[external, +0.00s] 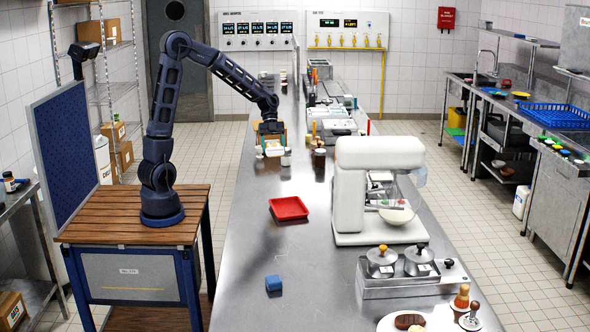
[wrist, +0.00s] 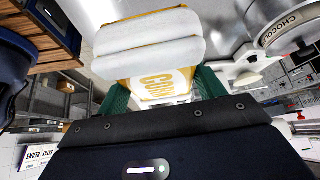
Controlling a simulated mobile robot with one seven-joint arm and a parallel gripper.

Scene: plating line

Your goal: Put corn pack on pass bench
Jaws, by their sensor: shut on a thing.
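The corn pack (wrist: 165,82) is white and yellow, with part of its lettering showing in the wrist view. Its pale rounded end points away from my gripper. My gripper (wrist: 162,92) is shut on it, with green fingers on either side. In the external view my gripper (external: 269,132) is low over the far left part of a long steel bench (external: 300,205). The pack (external: 272,148) shows small there below the gripper. I cannot tell whether it touches the bench. No label marks which surface is the pass bench.
A small jar (external: 286,157) and a dark jar (external: 320,158) stand close right of my gripper. A red tray (external: 289,208), a blue block (external: 273,283) and a white stand mixer (external: 365,190) are nearer on the bench. Bare steel lies around the tray.

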